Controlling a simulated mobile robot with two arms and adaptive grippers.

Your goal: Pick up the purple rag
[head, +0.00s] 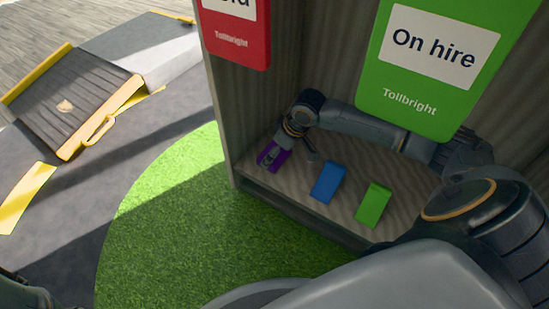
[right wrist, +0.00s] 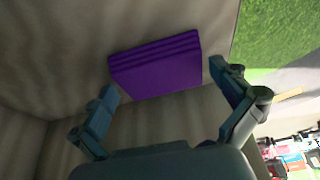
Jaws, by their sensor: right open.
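The purple rag (head: 264,163) lies on the floor of the grey locker, near its left front corner, partly hidden by my right gripper. In the right wrist view, the purple rag (right wrist: 155,70) is a folded, layered block. My right gripper (head: 289,156) is over the rag in the head view. In the right wrist view, the right gripper (right wrist: 164,86) is open, with its fingers spread to either side of the rag and nothing held; whether they touch the rag cannot be told. My left gripper is not in view.
A blue rag (head: 328,181) and a green rag (head: 374,204) lie to the right on the same locker floor (head: 300,205). A red sign (head: 237,30) and a green "On hire" sign (head: 430,60) hang above. Green turf (head: 185,225) lies in front; a ramp (head: 75,100) stands left.

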